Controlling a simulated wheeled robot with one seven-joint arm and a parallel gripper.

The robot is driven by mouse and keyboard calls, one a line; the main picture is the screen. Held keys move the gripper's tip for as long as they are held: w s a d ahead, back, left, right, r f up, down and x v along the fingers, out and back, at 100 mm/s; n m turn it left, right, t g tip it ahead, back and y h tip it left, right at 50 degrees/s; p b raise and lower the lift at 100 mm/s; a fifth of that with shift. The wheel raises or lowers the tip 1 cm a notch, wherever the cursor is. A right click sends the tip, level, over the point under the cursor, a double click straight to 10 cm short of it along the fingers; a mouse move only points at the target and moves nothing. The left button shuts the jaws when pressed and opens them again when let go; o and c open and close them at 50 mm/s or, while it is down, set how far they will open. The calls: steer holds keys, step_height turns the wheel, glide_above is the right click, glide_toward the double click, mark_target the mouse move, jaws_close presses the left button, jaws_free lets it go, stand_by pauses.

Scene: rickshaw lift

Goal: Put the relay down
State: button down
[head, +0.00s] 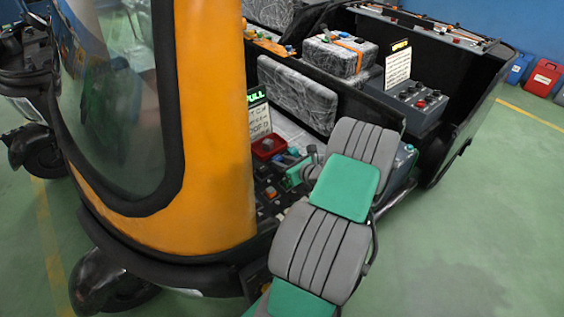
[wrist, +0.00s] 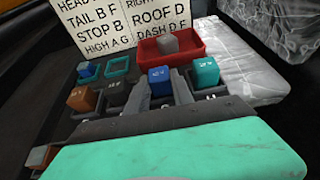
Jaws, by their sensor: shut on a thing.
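In the wrist view my gripper (wrist: 160,90) is shut on a blue relay (wrist: 160,77), with a dark finger on each side. The relay is over the row of sockets; I cannot tell whether it touches one. To its left are a dark relay (wrist: 115,93) and an orange-brown relay (wrist: 82,99), and to its right a teal relay (wrist: 207,71). Another blue relay (wrist: 87,69) is further back, beside a teal-rimmed socket (wrist: 117,65). A red tray (wrist: 190,54) behind holds a grey relay (wrist: 168,44). The tray also shows in the head view (head: 266,153).
A white lettered card (wrist: 95,25) stands behind the sockets. A grey wrapped block (wrist: 240,75) lies to the right. In the head view, the rickshaw's orange pillar (head: 215,130) is left of my arm, and a padded seat back (head: 297,93) is behind.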

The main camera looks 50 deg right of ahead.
steer(key=c, duration=1.1)
jaws_free()
steer(key=shift+s+r, duration=0.1)
steer(key=shift+r, duration=0.1)
steer(key=v, duration=1.1)
steer(key=shift+s+r+b, duration=0.1)
steer(key=shift+s+b, duration=0.25)
steer(key=shift+b, duration=0.05)
